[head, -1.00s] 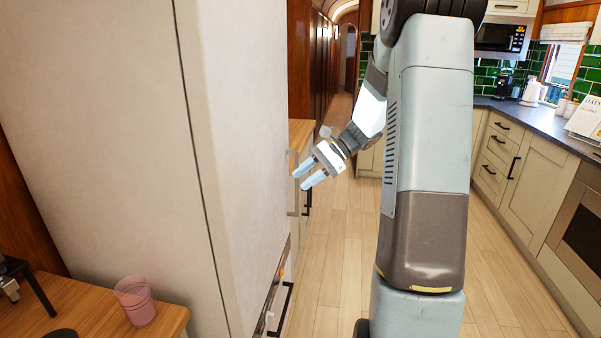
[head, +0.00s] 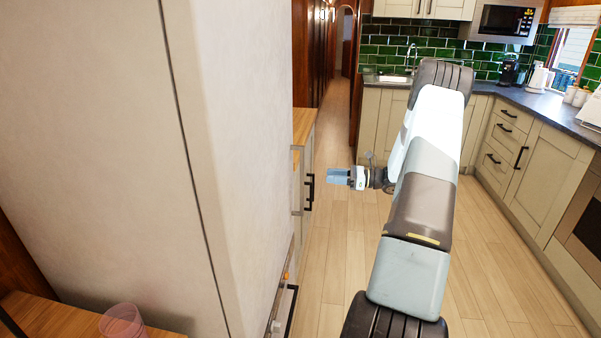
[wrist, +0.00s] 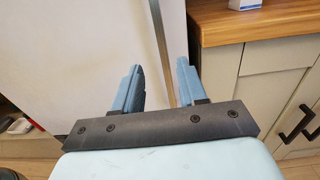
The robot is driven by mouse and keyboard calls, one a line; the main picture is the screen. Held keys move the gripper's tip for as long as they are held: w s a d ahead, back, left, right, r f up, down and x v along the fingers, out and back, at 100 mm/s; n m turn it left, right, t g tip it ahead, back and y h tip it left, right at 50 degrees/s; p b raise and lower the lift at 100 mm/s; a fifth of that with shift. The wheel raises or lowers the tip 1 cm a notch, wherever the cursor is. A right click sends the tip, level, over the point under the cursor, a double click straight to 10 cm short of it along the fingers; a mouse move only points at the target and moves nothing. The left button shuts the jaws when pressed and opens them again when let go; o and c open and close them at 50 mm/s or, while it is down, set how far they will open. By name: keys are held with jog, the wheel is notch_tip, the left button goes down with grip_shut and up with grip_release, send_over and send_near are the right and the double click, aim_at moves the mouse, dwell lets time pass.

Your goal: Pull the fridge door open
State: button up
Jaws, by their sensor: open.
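The fridge (head: 235,150) is a tall, cream-white unit on the left of the head view; its front is seen at a steep angle and looks shut. A slim silver vertical handle (head: 299,185) stands off its front edge. In the wrist view the pale door (wrist: 90,50) fills the left, and the handle (wrist: 162,45) runs down between the fingers' lines. My gripper (head: 330,176) is open and empty, pointing left at the handle from the right, with a gap left between them. Its two blue fingers (wrist: 158,78) show either side of the bar in the wrist view.
A wood-topped cabinet (head: 304,125) with a black handle (head: 310,190) stands just beyond the fridge. A pink cup (head: 122,322) is on a wooden counter at lower left. Cream kitchen units (head: 540,165) line the right. The plank floor (head: 335,240) between is clear.

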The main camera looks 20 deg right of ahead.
jog(key=x, duration=1.2)
jog(key=shift+w, duration=0.2)
jog(key=shift+d, duration=0.1)
jog(key=shift+c, duration=0.2)
jog(key=shift+r, duration=0.1)
grip_shut()
